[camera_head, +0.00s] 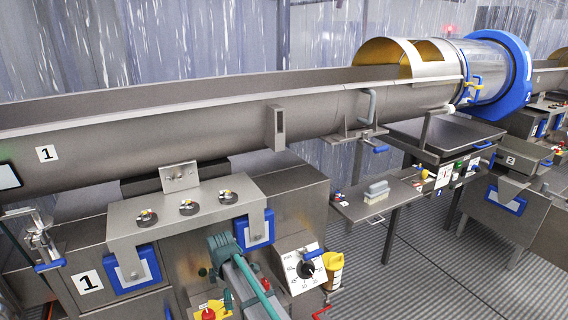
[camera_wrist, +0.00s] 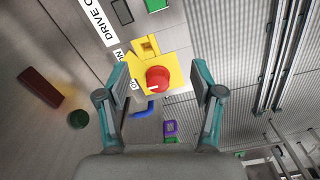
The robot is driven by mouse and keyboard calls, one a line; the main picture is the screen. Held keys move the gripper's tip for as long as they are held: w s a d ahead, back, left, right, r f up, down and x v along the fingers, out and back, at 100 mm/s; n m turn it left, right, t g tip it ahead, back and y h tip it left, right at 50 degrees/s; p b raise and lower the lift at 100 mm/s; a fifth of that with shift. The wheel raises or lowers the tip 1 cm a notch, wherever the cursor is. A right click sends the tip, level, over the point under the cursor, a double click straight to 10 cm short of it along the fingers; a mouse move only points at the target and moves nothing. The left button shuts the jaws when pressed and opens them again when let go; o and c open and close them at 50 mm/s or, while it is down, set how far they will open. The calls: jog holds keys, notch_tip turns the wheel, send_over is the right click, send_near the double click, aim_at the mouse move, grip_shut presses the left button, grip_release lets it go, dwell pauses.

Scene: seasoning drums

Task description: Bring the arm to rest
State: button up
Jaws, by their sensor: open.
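My gripper (camera_wrist: 160,82) is open and empty in the wrist view, with its two teal-and-grey fingers spread wide. A red mushroom button on a yellow plate (camera_wrist: 158,77) shows between the fingers; its distance from them is hard to tell. In the head view, part of my arm (camera_head: 246,284), grey and teal, shows at the bottom centre, in front of the steel control cabinet. The red button (camera_head: 208,313) also shows there, at the bottom edge just left of the arm.
A dial panel (camera_head: 301,269) and a yellow container (camera_head: 333,270) are right of my arm. A long steel trough (camera_head: 220,125) leads to the drum (camera_head: 487,72). A side table (camera_head: 360,203) holds a grey block. Striped floor (camera_head: 430,275) is open at lower right.

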jog(key=s+d+f+m, duration=0.4)
jog(key=d+m, duration=0.3)
jog(key=d, duration=0.6)
jog(key=s+d+f+m, duration=0.45)
jog(key=d+m, duration=0.25)
jog(key=d, duration=0.6)
jog(key=s+d+f+m, duration=0.45)
jog(key=d+m, duration=0.25)
jog(key=d, duration=0.6)
jog(key=s+f+g, duration=0.3)
jog(key=s+f, duration=0.5)
jog(key=s, duration=0.6)
jog(key=s+f+g, duration=0.3)
jog(key=s+f, duration=0.6)
jog(key=s, duration=0.6)
jog(key=shift+a+f+g, duration=0.2)
jog(key=shift+a+g, duration=0.05)
jog(key=shift+g, duration=0.15)
